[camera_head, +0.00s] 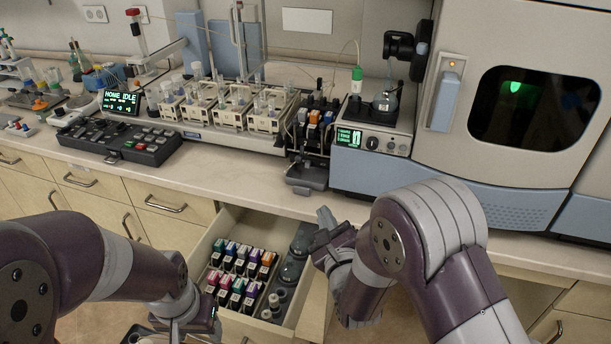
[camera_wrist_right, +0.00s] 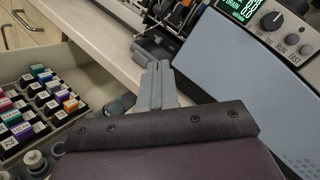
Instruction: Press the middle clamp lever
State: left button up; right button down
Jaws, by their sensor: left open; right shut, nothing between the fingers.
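The pump unit (camera_head: 313,125) stands on the bench between the sample racks and the spectrometer. Its row of clamp levers (camera_head: 314,113) has orange and pale parts on top. In the right wrist view the pump (camera_wrist_right: 172,18) is at the top, partly cut off. The middle lever is too small to single out. My right gripper (camera_head: 324,217) is shut and empty, over the bench's front edge, in front of and below the pump and apart from it. Its fingers show in the wrist view (camera_wrist_right: 157,82). My left gripper (camera_head: 188,318) is open, low at the left of the open drawer.
The open drawer (camera_head: 205,245) holds several coloured cartridges and glass flasks (camera_head: 291,268). A grey tray (camera_head: 306,178) juts out before the pump. A control box with a flask (camera_head: 384,128) and the large spectrometer (camera_head: 505,195) stand right. A black keypad (camera_head: 118,142) lies left. The front bench strip is clear.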

jog(key=shift+r+m, duration=0.1)
jog(key=shift+m, duration=0.3)
jog(key=w+a+r+p, duration=0.2)
jog(key=w+a+p, duration=0.1)
jog(key=w, duration=0.9)
jog(key=shift+w+a, duration=0.15)
jog(key=shift+a, duration=0.35)
